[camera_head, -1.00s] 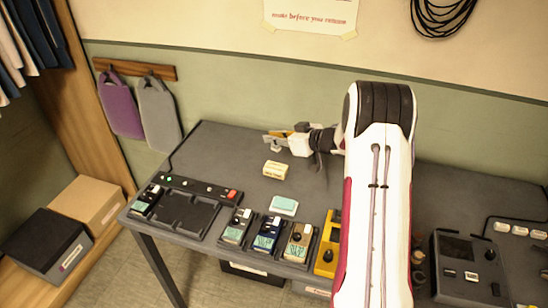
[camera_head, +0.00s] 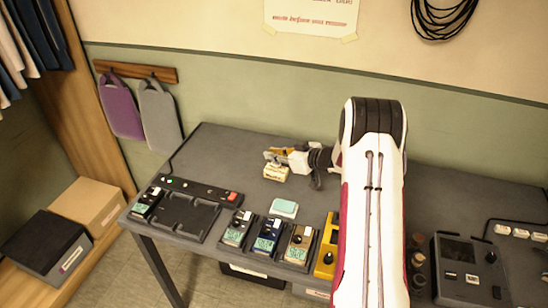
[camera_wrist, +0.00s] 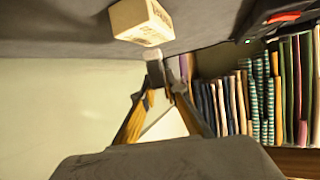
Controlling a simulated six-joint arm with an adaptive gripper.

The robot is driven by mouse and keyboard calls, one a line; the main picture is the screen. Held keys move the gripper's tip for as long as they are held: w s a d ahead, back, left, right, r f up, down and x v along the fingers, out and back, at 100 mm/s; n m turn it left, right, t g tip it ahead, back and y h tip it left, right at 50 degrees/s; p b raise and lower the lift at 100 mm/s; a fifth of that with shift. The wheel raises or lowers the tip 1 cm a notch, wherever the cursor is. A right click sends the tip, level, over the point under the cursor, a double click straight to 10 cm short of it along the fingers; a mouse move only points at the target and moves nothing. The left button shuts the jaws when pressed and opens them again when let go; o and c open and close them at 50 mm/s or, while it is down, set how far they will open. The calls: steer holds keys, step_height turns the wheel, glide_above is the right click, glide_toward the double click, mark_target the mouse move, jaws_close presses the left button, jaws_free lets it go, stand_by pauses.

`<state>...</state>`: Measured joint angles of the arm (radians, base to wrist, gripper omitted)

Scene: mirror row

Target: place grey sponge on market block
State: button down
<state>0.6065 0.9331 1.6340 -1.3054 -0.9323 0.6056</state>
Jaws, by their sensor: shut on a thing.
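The cream market block (camera_head: 275,174), with dark print on its side, sits on the grey table towards the back. It also shows at the top of the wrist view (camera_wrist: 140,22). My gripper (camera_head: 272,157) is close above the block in the head view. In the wrist view my gripper (camera_wrist: 160,84) is shut on the small grey sponge (camera_wrist: 154,72), held at the fingertips. The sponge shows right beside the block there; I cannot tell whether they touch. In the head view the sponge is too small to make out clearly.
A mint-topped block (camera_head: 284,207) lies in front of the market block. Several pedals (camera_head: 268,236) line the front edge, with a black tray (camera_head: 186,216) at left. A control box (camera_head: 466,265) stands at right. The table's back left is clear.

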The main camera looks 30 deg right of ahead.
steer(key=shift+f, duration=0.7)
steer(key=shift+f, duration=0.1)
steer(key=c, duration=2)
jaws_free()
steer(key=shift+c, duration=0.2)
steer(key=shift+s+d+r, duration=0.2)
steer(key=shift+s+r, duration=0.1)
steer(key=shift+s, duration=0.05)
steer(key=v, duration=1.1)
